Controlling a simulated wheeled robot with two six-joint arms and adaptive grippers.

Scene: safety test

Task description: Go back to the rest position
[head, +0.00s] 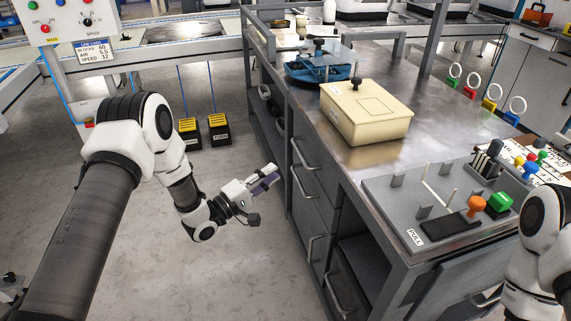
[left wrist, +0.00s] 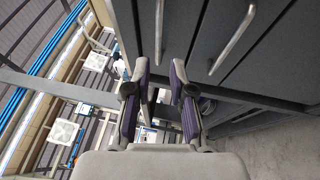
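My left gripper (head: 266,179) hangs in the air over the floor, to the left of the workbench (head: 330,180) and its drawers. In the left wrist view my left gripper (left wrist: 161,72) shows two purple-padded fingers standing apart, with nothing between them. Grey drawer fronts with metal handles (left wrist: 233,38) lie beyond the fingertips there. Part of my right arm shows at the right edge of the head view; its gripper is out of the picture.
On the workbench are a cream lidded box (head: 365,112), a blue fixture (head: 318,67) and a grey fixture board (head: 440,205) with an orange knob (head: 477,207) and a green block (head: 499,202). Two yellow-black pedals (head: 218,129) stand on the floor. Floor at the lower middle is clear.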

